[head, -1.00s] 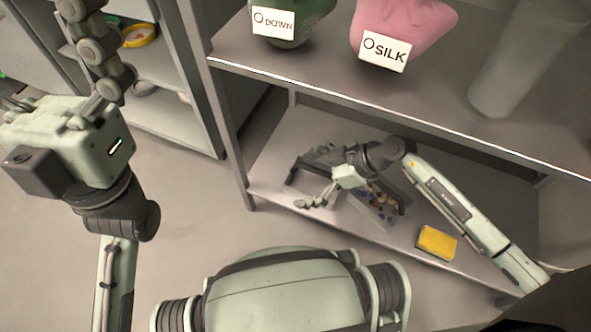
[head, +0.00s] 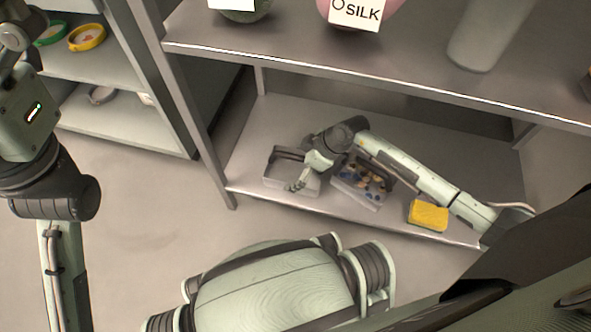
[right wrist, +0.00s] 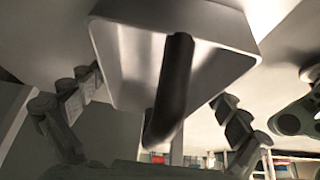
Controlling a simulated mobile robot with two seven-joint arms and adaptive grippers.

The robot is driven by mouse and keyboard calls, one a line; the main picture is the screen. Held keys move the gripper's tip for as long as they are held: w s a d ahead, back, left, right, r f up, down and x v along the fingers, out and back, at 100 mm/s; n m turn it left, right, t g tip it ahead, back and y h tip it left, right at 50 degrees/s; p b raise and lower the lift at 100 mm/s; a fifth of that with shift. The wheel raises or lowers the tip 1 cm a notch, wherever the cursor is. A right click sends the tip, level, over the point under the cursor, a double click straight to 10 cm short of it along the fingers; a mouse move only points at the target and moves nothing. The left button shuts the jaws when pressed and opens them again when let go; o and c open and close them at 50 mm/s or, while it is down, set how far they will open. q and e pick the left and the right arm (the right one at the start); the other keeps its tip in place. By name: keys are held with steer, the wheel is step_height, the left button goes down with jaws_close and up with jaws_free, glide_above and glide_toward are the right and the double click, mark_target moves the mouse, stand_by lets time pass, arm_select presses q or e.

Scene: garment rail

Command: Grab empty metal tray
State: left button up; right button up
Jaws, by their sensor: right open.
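The empty metal tray (head: 272,184) sits on the lower shelf at its left, a grey open box with a dark handle. My right gripper (head: 297,168) is over the tray's right part in the head view, partly hiding it. In the right wrist view the tray (right wrist: 112,62) fills the upper middle, and its dark handle (right wrist: 172,90) lies between the spread fingers of my right gripper (right wrist: 158,90). The fingers are open, one on each side; I cannot tell whether they touch the tray. My left arm shows at the left edge; its gripper is outside the picture.
A second tray (head: 352,197) with blue and tan pieces stands just right of the empty one, under my right arm. A yellow sponge (head: 428,214) lies farther right. The upper shelf (head: 400,82) overhangs, holding a pink SILK bag (head: 384,16) and a grey cylinder (head: 485,35).

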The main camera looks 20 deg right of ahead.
steer(key=shift+c, duration=0.2)
steer(key=shift+r, duration=0.1)
steer(key=c, duration=0.8)
steer(key=shift+c, duration=0.2)
